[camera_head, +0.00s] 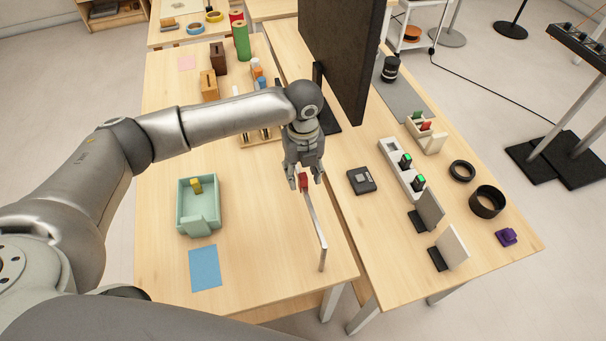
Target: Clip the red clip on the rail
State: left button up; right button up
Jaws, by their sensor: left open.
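The rail (316,229) is a thin light-grey strip near the right edge of the left table, running from under my gripper toward the table's front. The red clip (303,183) is small and shows at the rail's far end. My left gripper (305,181) points down there with its fingers apart, one on each side of the clip. I cannot tell whether the fingers touch the clip, or whether the clip sits fully on the rail. The rail's far end is partly hidden by the gripper. My right gripper is out of view.
A large dark panel (343,55) stands upright close behind the gripper. A mint-green tray (183,217) and a blue sheet (205,267) lie to the left. A dark box (361,181) and white charger strip (393,159) are on the right table. The left table's front middle is clear.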

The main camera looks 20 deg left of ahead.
aim_at(303, 175)
pick_arm(q)
notch_tip(303, 175, up, 11)
jog(key=shift+f, duration=0.15)
jog(key=shift+f, duration=0.1)
dwell(0.5)
